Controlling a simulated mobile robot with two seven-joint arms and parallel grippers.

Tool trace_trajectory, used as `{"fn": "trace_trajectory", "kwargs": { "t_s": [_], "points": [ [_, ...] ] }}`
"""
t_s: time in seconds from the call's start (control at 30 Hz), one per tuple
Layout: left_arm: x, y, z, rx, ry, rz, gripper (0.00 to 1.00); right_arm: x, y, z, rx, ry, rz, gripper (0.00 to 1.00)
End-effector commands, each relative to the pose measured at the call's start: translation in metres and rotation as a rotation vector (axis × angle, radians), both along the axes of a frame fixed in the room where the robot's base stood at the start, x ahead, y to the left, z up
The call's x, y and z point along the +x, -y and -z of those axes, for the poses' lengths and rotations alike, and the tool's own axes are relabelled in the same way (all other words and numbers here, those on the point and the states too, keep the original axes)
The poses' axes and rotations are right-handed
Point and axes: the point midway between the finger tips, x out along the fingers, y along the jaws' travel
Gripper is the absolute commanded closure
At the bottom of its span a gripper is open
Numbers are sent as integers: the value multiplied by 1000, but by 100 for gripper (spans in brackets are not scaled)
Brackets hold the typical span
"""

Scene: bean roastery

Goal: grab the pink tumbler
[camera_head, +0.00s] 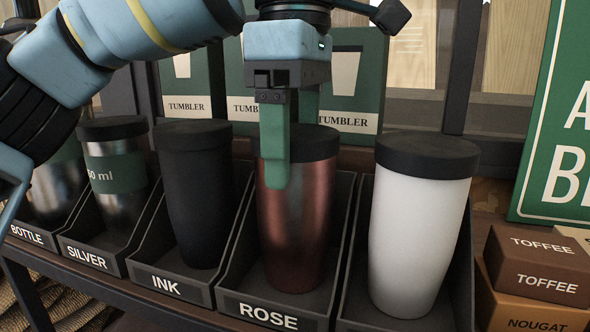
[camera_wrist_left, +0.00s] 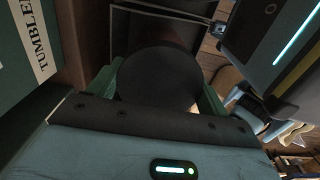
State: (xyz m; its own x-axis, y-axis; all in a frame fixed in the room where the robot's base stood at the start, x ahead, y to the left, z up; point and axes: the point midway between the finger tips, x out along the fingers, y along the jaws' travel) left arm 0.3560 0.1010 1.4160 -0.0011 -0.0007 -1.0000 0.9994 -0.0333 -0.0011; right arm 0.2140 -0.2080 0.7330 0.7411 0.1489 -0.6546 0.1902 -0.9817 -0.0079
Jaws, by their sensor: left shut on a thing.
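The pink tumbler (camera_head: 297,225) is a metallic rose cup with a dark lid. It stands upright in the bin labelled ROSE (camera_head: 268,314). My left gripper (camera_head: 290,150) comes down from above, its green fingers around the tumbler's upper part. The near finger covers part of the lid and body; the far finger is mostly hidden behind. In the left wrist view the dark round lid (camera_wrist_left: 160,78) sits between the two green fingers (camera_wrist_left: 158,92), and the gripper is shut on the tumbler. My right gripper is not in view.
A white tumbler (camera_head: 418,230) stands close on the right and a black one (camera_head: 195,200) on the left in the INK bin. A silver tumbler (camera_head: 115,175) is further left. Toffee boxes (camera_head: 538,265) are at the right. Tumbler cartons (camera_head: 345,80) stand behind.

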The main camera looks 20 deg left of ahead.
Motion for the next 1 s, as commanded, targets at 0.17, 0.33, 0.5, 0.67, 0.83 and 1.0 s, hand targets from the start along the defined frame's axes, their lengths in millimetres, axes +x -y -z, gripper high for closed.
{"fn": "trace_trajectory", "kwargs": {
  "t_s": [0.17, 0.33, 0.5, 0.67, 0.83, 1.0],
  "points": [
    [0, 0, -8, 0, 4, 0, 66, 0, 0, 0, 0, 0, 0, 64],
    [-1, 0, -26, -1, 7, -3, 66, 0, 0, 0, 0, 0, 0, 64],
    [-1, 1, -51, 1, 8, -4, 66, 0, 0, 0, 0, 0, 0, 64],
    [-1, 1, -71, 3, 6, -4, 66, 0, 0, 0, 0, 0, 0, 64],
    [0, 1, -84, 5, -1, -1, 66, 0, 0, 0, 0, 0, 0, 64],
    [0, 1, -93, 4, -2, 0, 66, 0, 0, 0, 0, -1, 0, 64]
  ]
}}
